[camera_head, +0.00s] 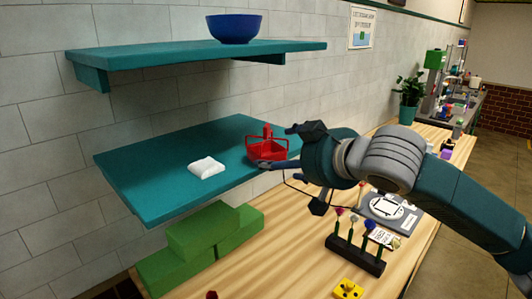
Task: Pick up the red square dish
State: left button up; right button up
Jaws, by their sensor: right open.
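The red square dish (262,152) stands on the lower teal shelf (150,200), near its right end. It has a thin red upright part rising above its rim. My right gripper (276,147) comes in from the right, with its dark fingers spread open around the right side of the dish. One finger is above and to the right of it, and another is low along its front edge. I cannot tell whether they touch it. My left gripper is out of view.
A white packet (206,168) lies left of the dish. A blue bowl (234,28) stands on the upper shelf (150,55). Green blocks (205,235), a dark flower holder (355,256), a yellow piece (348,288) and a scale (388,212) are on the wooden counter below.

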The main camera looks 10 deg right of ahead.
aim_at(275, 157)
jog(key=p+x, duration=0.2)
jog(key=x, duration=0.1)
jog(key=shift+w+a+r, duration=0.15)
jog(key=shift+w+a, duration=0.05)
jog(key=shift+w, duration=0.15)
jog(key=shift+w+a+f, duration=0.1)
jog(key=shift+w+f, duration=0.2)
jog(key=shift+w, duration=0.05)
jog(key=shift+c, duration=0.3)
jog(key=shift+s, duration=0.1)
jog(key=c, duration=0.9)
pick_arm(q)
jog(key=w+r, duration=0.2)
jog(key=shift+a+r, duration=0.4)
pick_arm(e)
jog(key=shift+f, duration=0.1)
jog(key=c, duration=1.1)
